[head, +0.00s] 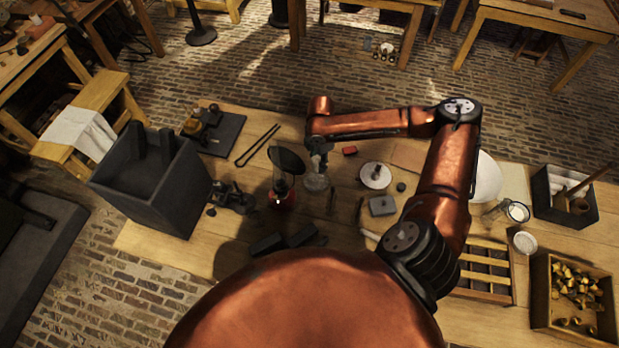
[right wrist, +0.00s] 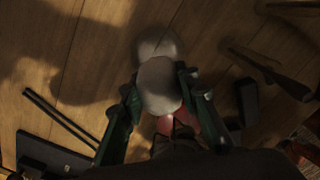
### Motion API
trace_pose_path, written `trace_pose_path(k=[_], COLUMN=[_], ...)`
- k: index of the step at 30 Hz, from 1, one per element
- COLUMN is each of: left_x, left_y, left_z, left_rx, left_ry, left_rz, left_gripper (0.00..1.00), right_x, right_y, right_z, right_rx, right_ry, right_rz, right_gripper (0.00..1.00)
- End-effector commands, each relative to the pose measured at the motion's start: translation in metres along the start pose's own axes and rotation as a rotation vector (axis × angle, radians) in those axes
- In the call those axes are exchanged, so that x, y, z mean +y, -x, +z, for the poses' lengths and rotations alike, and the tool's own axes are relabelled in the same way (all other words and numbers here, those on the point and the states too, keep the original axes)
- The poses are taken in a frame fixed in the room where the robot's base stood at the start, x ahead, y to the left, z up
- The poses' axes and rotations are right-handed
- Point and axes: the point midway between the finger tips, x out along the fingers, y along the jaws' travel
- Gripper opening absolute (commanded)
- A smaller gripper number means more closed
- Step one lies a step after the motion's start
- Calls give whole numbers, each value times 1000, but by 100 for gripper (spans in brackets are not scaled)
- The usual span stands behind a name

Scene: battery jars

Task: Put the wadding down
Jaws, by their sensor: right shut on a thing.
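My right gripper (head: 318,160) points down over the middle of the wooden table. In the right wrist view the gripper (right wrist: 163,98) has its two green-sided fingers on either side of a pale rounded piece, the wadding (right wrist: 159,86), and is shut on it. A second pale round shape (right wrist: 156,42) shows just beyond the wadding, partly overlapped by it. In the head view a greyish, round, glassy-looking thing (head: 316,184) is below the gripper; whether it touches the wadding I cannot tell. My left gripper is not in view.
A red-based item (head: 283,198) with a dark disc stands close left of the gripper. Black tongs (head: 257,146) lie farther left, near a tall dark box (head: 160,190). A round pale plate (head: 375,176) and grey block (head: 382,206) are to the right. A crate of brass pieces (head: 540,300) stands far right.

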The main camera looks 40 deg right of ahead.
Motion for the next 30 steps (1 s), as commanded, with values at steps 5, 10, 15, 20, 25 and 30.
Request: trace_pose_path(k=[5,10,15,20,25,30], left_x=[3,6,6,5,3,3], left_y=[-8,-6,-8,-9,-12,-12], left_z=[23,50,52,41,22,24], left_rx=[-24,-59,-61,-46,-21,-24], left_ry=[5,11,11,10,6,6], left_rz=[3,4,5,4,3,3], left_gripper=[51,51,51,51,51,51], right_x=[0,-3,-4,-4,-3,-2], right_y=[-17,-38,-68,-83,-107,-113], right_z=[2,6,7,6,6,5], right_rx=[-1,-1,-1,0,-1,-1], right_ry=[2,-5,-8,-7,-6,-4], right_rz=[-1,-2,-1,0,-1,1], right_gripper=[10,10,10,10,10,10])
